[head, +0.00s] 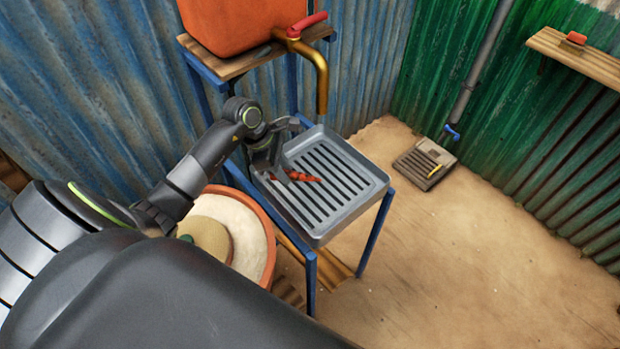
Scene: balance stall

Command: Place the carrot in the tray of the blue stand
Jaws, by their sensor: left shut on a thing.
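The blue stand (375,236) holds a grey ribbed tray (362,192) at its front and a raised wooden shelf behind. The carrot (302,177) is reddish orange and shows over the left part of the tray. My left gripper (283,174) is over the tray's left side, shut on the carrot. I cannot tell whether the carrot touches the tray's ribs. The carrot's left end is hidden by the gripper. My right gripper is not in view.
An orange container (235,22) with a brass spout (322,80) stands above the tray's back. A round orange-rimmed pot (268,235) is left of the stand. A floor drain (424,164) lies to the right. A wooden shelf (580,60) is on the green wall.

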